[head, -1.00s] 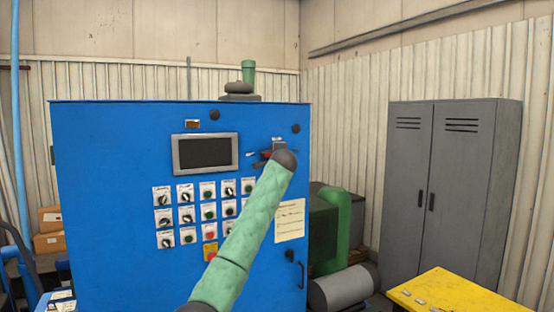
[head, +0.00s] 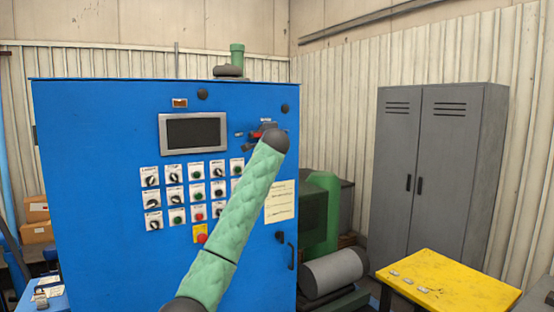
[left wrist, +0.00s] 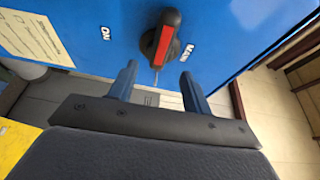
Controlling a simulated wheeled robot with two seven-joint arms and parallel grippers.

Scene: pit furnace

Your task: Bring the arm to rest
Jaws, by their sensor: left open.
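The left wrist view shows a black rotary main switch (left wrist: 166,42) with a red stripe on its handle, set on the blue cabinet face between ON and MAIN labels. My left gripper (left wrist: 158,70) is open, its two fingers apart and pointing at the panel near the switch. Nothing is held between them. In the head view my left arm with its green sleeve reaches up to the upper right of the blue cabinet (head: 95,150). The dark wrist hides most of the gripper and part of the switch there. My right gripper is not in view.
The cabinet front carries a screen (head: 193,132), several knobs and buttons, and a paper notice (head: 280,202). A yellow table (head: 450,285) stands at the lower right, before a grey locker (head: 435,180). Green machinery (head: 320,215) stands right of the cabinet.

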